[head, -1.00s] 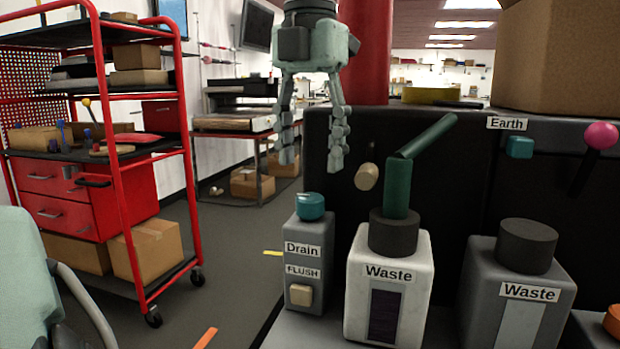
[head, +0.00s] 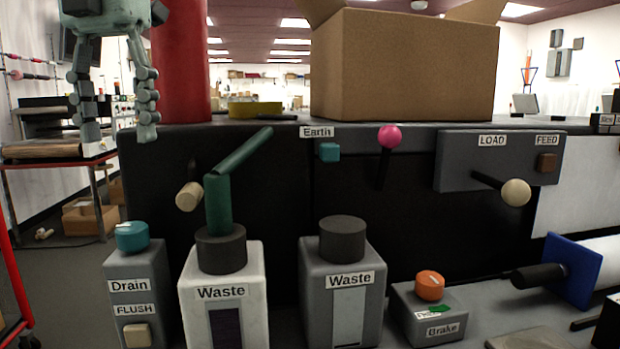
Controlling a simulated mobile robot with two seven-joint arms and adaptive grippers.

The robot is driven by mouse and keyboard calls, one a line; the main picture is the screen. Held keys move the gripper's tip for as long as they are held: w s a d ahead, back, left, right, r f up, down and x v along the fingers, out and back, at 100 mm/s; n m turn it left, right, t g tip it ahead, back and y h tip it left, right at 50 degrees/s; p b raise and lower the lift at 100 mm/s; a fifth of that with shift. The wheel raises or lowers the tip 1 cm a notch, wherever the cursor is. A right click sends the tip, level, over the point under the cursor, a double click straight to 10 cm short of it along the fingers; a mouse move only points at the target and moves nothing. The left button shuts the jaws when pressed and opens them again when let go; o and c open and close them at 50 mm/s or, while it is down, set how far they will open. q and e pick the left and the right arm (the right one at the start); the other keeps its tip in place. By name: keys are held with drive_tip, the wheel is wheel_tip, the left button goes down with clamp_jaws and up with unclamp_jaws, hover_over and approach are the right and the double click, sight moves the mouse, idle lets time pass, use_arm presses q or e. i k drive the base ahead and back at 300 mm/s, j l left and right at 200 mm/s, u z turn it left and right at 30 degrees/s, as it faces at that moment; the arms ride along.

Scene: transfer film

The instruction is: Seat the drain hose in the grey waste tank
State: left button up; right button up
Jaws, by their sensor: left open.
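The green drain hose (head: 218,205) stands with its lower end in the dark cap of the white Waste tank (head: 255,300). Its upper part bends up to the right. The grey Waste tank (head: 312,300) stands just right of the white one, and nothing is in its dark cap (head: 342,240). My left gripper (head: 120,132) hangs at the upper left with its fingers pointing down. It is open and empty, left of the hose and apart from it. My right gripper is not in view.
A Drain knob box (head: 138,300) stands left of the tanks. A Brake box (head: 428,315) with an orange knob stands right. Behind are a pale knob (head: 189,196) and a pink-ended lever (head: 390,136). A large cardboard box (head: 405,65) sits on the machine top.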

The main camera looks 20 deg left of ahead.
sight(342, 279)
drive_tip(key=k, duration=1)
